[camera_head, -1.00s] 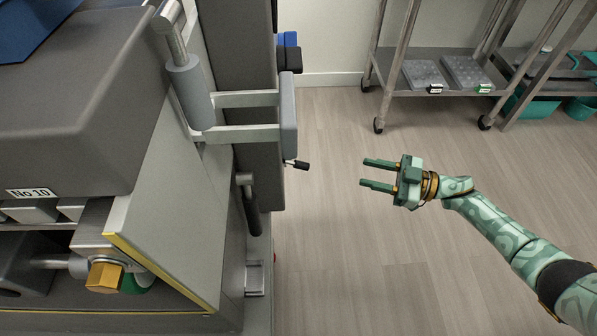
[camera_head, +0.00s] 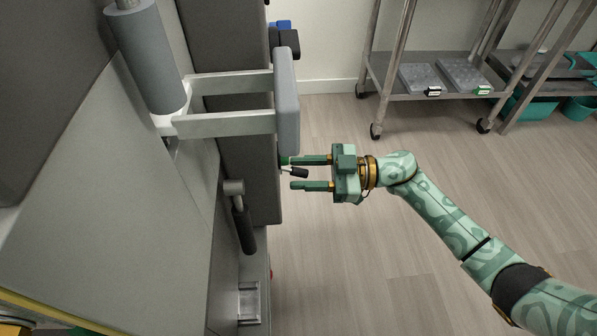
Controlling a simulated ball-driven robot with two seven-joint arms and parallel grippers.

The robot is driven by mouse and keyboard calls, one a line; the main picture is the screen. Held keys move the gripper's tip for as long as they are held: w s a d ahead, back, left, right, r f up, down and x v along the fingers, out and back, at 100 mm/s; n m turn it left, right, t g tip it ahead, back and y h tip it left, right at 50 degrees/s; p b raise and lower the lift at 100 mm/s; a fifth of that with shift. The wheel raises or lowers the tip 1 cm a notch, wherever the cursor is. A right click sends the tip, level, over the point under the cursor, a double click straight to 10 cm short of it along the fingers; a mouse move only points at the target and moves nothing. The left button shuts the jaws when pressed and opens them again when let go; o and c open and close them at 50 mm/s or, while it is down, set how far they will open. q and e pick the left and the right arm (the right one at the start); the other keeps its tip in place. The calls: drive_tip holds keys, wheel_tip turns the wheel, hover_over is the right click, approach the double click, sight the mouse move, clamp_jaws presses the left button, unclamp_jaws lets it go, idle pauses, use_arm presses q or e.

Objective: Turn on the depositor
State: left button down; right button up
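The depositor (camera_head: 110,205) is the large grey machine filling the left side of the head view. A small black-tipped lever (camera_head: 297,172) sticks out at the lower end of the grey panel (camera_head: 288,105) on its bracket arms. My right gripper (camera_head: 295,172) is open, its two green fingers pointing left. The lever's black tip shows between the fingers, close to the upper one; I cannot tell whether they touch.
A black-gripped handle (camera_head: 243,225) hangs on the machine's side, below and left of my gripper. Blue and black knobs (camera_head: 285,42) sit above. A metal rack (camera_head: 460,85) with trays stands at the back right. The floor (camera_head: 350,270) between is clear.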

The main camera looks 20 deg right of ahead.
drive_tip(key=shift+w+a, duration=0.15)
drive_tip(key=shift+a, duration=0.4)
drive_tip(key=shift+c, duration=0.3)
clamp_jaws()
drive_tip(key=shift+r, duration=0.1)
